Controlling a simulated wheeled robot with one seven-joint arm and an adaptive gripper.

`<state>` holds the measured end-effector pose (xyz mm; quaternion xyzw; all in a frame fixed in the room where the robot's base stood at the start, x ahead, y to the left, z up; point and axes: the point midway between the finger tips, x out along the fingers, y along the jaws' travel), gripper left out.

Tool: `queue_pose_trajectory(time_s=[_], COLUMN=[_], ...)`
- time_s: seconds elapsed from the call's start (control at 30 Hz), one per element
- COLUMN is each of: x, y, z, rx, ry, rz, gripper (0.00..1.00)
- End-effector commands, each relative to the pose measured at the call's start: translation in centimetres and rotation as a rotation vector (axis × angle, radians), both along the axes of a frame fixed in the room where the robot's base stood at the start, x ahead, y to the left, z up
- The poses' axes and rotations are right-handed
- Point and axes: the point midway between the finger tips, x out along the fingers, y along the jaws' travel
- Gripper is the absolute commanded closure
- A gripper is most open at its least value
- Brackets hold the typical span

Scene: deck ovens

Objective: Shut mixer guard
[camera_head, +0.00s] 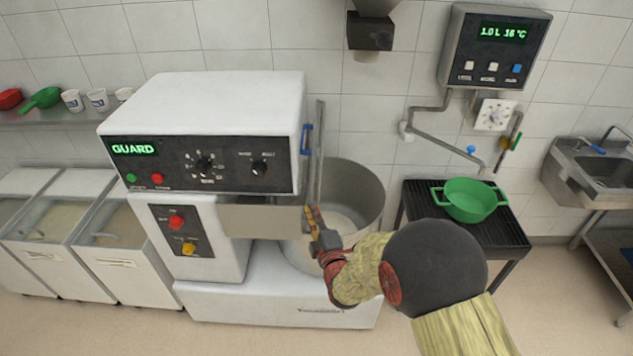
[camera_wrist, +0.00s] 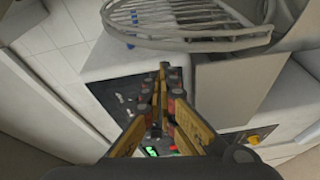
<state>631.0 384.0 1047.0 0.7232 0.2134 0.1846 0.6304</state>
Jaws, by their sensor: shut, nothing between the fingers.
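The white mixer (camera_head: 215,100) stands in the middle with its display reading GUARD in green. Its wire guard (camera_head: 319,150) shows nearly edge-on, standing upright beside the head, with a blue handle (camera_head: 307,139). In the wrist view the guard (camera_wrist: 195,18) is a rack of grey bars at the top, and the blue handle shows only in small parts at its left. The steel bowl (camera_head: 355,190) is open above. My gripper (camera_head: 312,216) is shut and empty, in front of the bowl and below the guard. Its fingertips (camera_wrist: 164,70) look apart from the guard.
A green pot (camera_head: 468,200) sits on a dark grated stand (camera_head: 424,205) at right. A water meter (camera_head: 495,48) and pipes are on the wall. Flour bins (camera_head: 115,262) stand at left below a shelf (camera_head: 60,115). A sink (camera_head: 598,175) is far right.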

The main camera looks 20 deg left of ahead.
Motion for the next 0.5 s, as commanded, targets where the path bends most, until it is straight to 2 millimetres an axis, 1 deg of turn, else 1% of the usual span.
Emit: queue_pose_trajectory(time_s=[0.03,0.07,0.23,0.37,0.5], x=[0.0,0.0,0.9,2.5,4.6], y=[0.0,0.0,0.5,1.6,3.0], z=[0.6,0.8,0.7,0.7,0.7], rx=[-0.016,-0.025,-0.048,-0.047,-0.046], ry=[-0.038,-0.050,-0.063,-0.062,-0.061], rz=[0.000,-0.001,-0.002,-0.001,-0.001], gripper=[1.00,1.00,1.00,1.00,1.00])
